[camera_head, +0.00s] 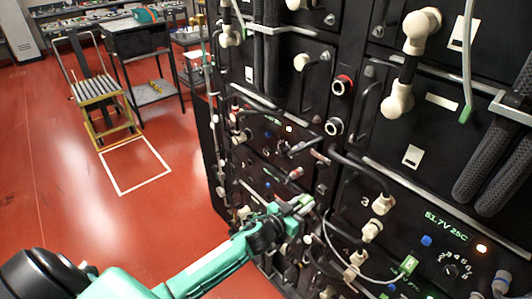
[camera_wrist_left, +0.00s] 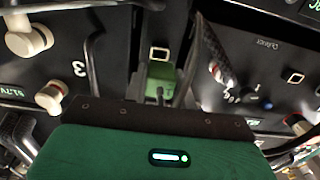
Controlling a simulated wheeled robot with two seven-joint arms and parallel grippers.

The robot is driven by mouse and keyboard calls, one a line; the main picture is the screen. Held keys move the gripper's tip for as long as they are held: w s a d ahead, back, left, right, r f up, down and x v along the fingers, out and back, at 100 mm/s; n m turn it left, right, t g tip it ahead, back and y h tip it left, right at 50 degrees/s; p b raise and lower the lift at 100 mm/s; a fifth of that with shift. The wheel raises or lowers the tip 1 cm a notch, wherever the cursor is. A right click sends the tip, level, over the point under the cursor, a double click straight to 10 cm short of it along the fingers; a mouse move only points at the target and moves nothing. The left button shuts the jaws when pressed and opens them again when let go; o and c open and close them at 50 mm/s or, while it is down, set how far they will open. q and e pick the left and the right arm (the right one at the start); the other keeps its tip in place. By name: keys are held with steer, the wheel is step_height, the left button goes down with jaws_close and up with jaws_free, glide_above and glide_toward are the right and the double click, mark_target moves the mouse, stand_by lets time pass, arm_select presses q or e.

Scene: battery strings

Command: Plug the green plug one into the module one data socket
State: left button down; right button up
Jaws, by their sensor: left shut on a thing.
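My left gripper (camera_head: 300,205) reaches the front of the battery rack, low in the middle of the head view. It is shut on a green plug (camera_wrist_left: 162,74), which shows best in the left wrist view. A small tan-framed data socket (camera_wrist_left: 160,53) is just beyond the plug's front end, roughly in line with it. I cannot tell whether plug and socket touch. A thin cable runs back from the plug toward the gripper. The gripper hides much of the panel behind it in the head view. My right gripper is not in view.
Another green plug (camera_head: 408,265) is on a white cable at the lower right, and one more (camera_head: 465,114) hangs from a grey cable. Cream connectors (camera_head: 382,204), handles and dark hoses (camera_head: 495,180) stick out of the rack. The red floor (camera_head: 60,210) is open at left.

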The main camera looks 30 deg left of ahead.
arm_select(q)
steer(key=shift+p+v, duration=0.35)
steer(key=shift+v, duration=1.35)
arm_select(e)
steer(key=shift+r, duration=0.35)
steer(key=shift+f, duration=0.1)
